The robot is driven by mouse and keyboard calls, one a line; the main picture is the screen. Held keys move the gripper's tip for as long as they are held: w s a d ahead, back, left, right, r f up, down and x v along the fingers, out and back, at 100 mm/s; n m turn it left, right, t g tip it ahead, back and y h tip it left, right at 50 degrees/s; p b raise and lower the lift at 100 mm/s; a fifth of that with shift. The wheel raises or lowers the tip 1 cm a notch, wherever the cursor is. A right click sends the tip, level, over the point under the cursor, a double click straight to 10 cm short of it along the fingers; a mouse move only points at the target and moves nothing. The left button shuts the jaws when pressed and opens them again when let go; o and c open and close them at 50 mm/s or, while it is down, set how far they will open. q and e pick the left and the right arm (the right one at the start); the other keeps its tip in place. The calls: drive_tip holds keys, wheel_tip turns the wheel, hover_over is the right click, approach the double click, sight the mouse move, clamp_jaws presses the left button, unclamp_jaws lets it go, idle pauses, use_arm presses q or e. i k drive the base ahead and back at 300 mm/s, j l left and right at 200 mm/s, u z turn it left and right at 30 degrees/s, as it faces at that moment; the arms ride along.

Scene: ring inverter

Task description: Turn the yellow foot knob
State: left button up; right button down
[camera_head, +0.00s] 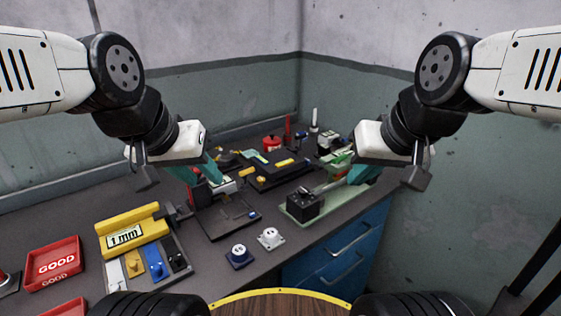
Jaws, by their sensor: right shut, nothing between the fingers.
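A yellow piece with a small knob (134,264) sits in a row with white, blue and black pieces, below a yellow block marked "1 mm" (124,236) at the left. I cannot tell for sure that this piece is the yellow foot knob. My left gripper (219,182) is to the right of the row, over the dark fixture plate; its teal fingers show, but their gap is unclear. My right gripper (330,186) is shut and empty, beside a black box (304,203) on a pale green base.
Red "GOOD" trays (53,264) lie at the left. A dark blue round-topped piece (239,256) and a white one (271,238) stand near the table's front edge. A red container (271,144) and other fixtures crowd the back. Blue drawers (338,252) are below right.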

sight(261, 179)
drive_tip(key=i+l+u, duration=0.1)
drive_tip(key=u, duration=0.35)
drive_tip(key=l+u, duration=0.25)
drive_tip(key=u, duration=0.2)
drive_tip(key=i+l+u, duration=0.1)
drive_tip(key=u, duration=0.35)
drive_tip(key=l, duration=0.1)
